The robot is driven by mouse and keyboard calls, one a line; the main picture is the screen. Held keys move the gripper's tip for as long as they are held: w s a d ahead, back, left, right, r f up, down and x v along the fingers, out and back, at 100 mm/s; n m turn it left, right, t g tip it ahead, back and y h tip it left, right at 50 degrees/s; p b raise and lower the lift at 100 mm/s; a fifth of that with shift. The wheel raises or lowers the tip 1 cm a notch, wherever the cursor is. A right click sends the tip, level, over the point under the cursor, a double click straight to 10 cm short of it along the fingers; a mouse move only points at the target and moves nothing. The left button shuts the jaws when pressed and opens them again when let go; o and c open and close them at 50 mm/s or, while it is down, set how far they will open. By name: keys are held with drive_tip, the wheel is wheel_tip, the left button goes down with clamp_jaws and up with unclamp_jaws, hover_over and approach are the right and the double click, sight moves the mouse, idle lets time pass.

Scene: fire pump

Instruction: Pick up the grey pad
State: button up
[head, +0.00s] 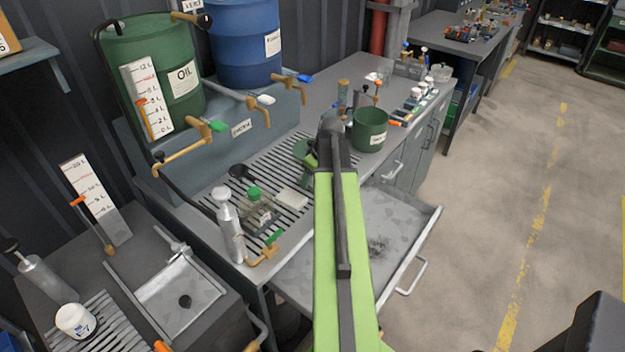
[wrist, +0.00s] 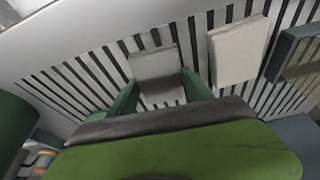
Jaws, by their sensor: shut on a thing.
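The grey pad (wrist: 154,63) is a flat square block in the wrist view, over the slotted drain grate. My gripper (wrist: 160,80) has its two green fingers on either side of the pad's near part and is shut on it. I cannot tell whether the pad touches the grate or is just above it. In the head view my arm reaches over the bench and the pad is hidden; my gripper (head: 308,156) shows only in part there.
A cream pad (wrist: 238,50) lies just right of the grey one; it also shows in the head view (head: 292,200). A green bin (head: 370,129) stands right of my gripper. A silver bottle (head: 229,228) stands left. An open drawer (head: 400,215) juts out below.

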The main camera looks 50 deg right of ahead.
drive_tip(key=p+v, duration=0.2)
drive_tip(key=w+p+v, duration=0.1)
drive_tip(key=p+v, duration=0.2)
drive_tip(key=shift+d+r, duration=0.1)
drive_tip(key=shift+r, duration=0.3)
drive_tip(key=s+d+r+p, duration=0.4)
drive_tip(key=s+r+p, duration=0.1)
drive_tip(key=s, duration=0.5)
drive_tip(key=shift+d+r+p, duration=0.25)
drive_tip(key=shift+r+p, duration=0.1)
drive_tip(key=shift+p, duration=0.2)
